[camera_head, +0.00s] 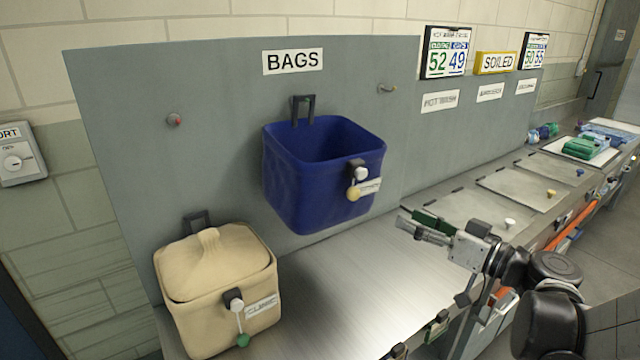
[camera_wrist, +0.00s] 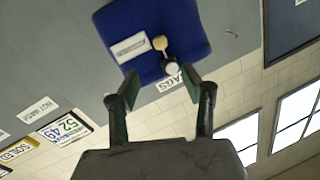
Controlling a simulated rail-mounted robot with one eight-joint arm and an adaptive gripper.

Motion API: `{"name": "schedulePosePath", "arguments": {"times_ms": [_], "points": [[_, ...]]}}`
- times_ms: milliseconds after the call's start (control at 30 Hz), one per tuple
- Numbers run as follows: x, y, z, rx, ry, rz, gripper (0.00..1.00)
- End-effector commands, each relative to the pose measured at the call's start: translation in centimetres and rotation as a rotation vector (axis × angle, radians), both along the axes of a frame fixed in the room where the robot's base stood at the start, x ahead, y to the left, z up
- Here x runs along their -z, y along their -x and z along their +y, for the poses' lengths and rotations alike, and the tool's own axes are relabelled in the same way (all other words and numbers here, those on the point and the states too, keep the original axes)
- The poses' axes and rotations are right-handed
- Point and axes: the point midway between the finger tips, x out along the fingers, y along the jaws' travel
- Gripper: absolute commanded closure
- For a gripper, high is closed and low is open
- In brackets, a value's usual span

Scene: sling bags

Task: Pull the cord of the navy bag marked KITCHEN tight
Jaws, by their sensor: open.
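The navy bag (camera_head: 315,195) hangs on a dark bracket on the grey board, with its mouth wide open. Its front carries a black and white cord toggle (camera_head: 357,170), a tan cord ball (camera_head: 353,194) close under it, and a white label (camera_head: 368,187) too small to read. In the wrist view the navy bag (camera_wrist: 180,22) shows upside down, with the tan ball (camera_wrist: 160,43) and label (camera_wrist: 132,47) beyond the fingers. My gripper (camera_head: 412,227) is open and empty, to the right of and below the ball, apart from the bag. Its fingers also show in the wrist view (camera_wrist: 160,78).
A beige bag (camera_head: 205,310), gathered shut, hangs lower left, its green ball (camera_head: 243,340) dangling on a cord. A metal counter (camera_head: 335,285) runs below the board. Flat panels (camera_head: 520,190) with knobs line the counter at right. A red peg (camera_head: 174,120) sticks out of the board.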

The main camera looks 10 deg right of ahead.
Motion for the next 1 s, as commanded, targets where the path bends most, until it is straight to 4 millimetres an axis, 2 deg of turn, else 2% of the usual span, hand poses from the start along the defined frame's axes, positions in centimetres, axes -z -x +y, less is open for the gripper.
{"name": "schedulePosePath", "arguments": {"times_ms": [267, 700, 1000], "points": [[-0.1, -2.2, 1.7, -0.005, -0.001, 0.0, 0.57], [-0.1, -7.9, 5.6, -0.004, -0.001, 0.002, 0.57], [-0.1, -10.7, 7.5, -0.002, -0.001, 0.002, 0.57]]}}
